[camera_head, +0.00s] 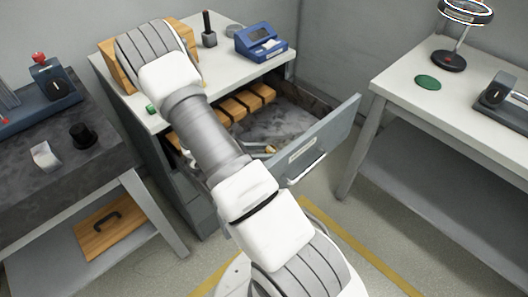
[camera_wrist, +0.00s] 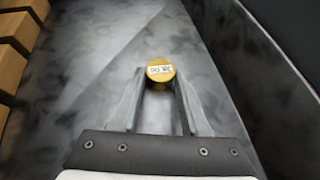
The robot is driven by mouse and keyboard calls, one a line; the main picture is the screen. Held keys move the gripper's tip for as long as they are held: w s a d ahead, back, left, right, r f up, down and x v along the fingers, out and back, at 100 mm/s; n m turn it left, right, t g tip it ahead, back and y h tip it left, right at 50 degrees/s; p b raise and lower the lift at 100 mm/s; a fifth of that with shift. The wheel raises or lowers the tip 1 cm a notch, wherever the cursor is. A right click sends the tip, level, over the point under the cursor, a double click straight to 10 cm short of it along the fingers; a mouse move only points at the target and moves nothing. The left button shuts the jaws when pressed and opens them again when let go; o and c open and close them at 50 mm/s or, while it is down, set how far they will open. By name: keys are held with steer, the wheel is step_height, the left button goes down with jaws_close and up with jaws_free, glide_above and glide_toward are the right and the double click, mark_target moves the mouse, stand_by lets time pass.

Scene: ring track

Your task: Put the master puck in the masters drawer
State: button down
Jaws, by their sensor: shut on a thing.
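The master puck (camera_wrist: 160,72) is a small brass-coloured cylinder with a white handwritten label on its top. My gripper (camera_wrist: 160,82) is shut on it, one grey finger on each side, in the wrist view. Behind and below it lies the smooth grey drawer floor; I cannot tell whether the puck touches it. In the head view the open drawer (camera_head: 335,137) has a grey front with a label and a bar handle. My arm hides most of my gripper there. The label's words are too small to read for sure.
Wooden blocks (camera_head: 247,99) stand in a row along the drawer's far left side. The drawer floor beside them is bare. On the cabinet top stand a blue device (camera_head: 260,42) and a dark stamp-like tool (camera_head: 208,30). A white table (camera_head: 455,95) stands at the right.

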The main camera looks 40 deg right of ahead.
steer(key=shift+f, duration=0.2)
steer(key=shift+c, duration=2)
jaws_free()
steer(key=shift+r, duration=0.1)
steer(key=shift+r, duration=0.1)
